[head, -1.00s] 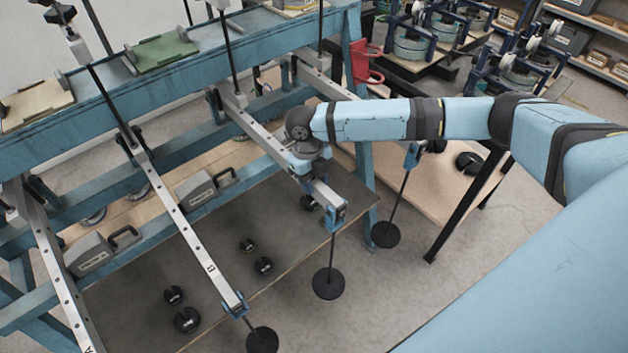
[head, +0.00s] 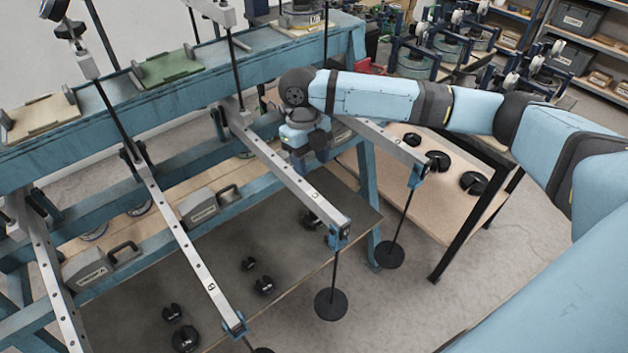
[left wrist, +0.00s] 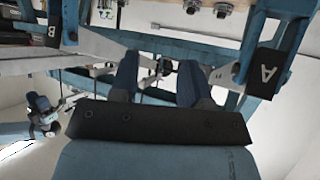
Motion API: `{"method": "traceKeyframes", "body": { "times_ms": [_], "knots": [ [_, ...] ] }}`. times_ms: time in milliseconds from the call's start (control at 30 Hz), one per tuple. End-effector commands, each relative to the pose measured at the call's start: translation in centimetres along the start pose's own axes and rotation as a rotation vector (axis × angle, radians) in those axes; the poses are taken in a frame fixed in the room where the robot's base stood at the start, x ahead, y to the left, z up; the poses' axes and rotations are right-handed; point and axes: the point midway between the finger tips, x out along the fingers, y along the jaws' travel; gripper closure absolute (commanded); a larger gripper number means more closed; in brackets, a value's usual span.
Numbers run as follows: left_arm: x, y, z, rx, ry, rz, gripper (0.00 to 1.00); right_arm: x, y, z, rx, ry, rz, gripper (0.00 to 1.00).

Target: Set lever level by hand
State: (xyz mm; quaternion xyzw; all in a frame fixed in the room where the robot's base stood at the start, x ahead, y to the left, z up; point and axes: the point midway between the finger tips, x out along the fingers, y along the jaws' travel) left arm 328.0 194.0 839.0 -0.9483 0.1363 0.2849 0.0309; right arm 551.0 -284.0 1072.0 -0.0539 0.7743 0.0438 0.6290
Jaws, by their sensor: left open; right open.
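Several long grey levers reach out from the blue frame. The lever marked B (head: 180,230) slopes down toward the front, and the one to its right (head: 295,180) ends in a blue clevis with a rod and black disc (head: 331,304). My right gripper (head: 316,158) hangs near the middle of that lever, between it and the far right lever (head: 385,141); its fingertips are mostly hidden and it holds nothing I can see. My left gripper (left wrist: 157,72) shows only in the left wrist view, fingers apart and empty, with black plates B (left wrist: 52,20) and A (left wrist: 265,72) on either side.
A dark board (head: 235,300) below carries several black slotted weights (head: 264,285). A wooden side table (head: 430,215) at the right holds more weights. Grey cases (head: 195,207) lie on the lower shelf. The floor at the front right is free.

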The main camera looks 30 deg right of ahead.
Motion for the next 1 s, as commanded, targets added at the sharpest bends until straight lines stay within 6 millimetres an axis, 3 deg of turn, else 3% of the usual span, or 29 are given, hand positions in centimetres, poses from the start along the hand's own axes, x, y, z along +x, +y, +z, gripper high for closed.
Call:
{"method": "traceKeyframes", "body": {
  "times_ms": [233,767,867,1000],
  "knots": [
    [0.1,0.0,0.2,0.000,0.000,0.000,0.57,-2.1,0.0,0.0,0.001,0.000,0.000,0.48],
    [0.1,0.0,0.2,0.000,-0.001,0.000,0.57,-2.2,0.0,0.0,0.001,0.000,0.001,0.48],
    [0.1,0.0,0.1,0.000,-0.001,0.000,0.57,-1.5,0.8,0.1,0.024,-0.012,0.015,0.48],
    [-0.1,0.0,-0.2,0.000,-0.002,0.000,0.57,1.4,3.9,0.6,0.147,-0.069,0.090,0.48]
  ]
}}
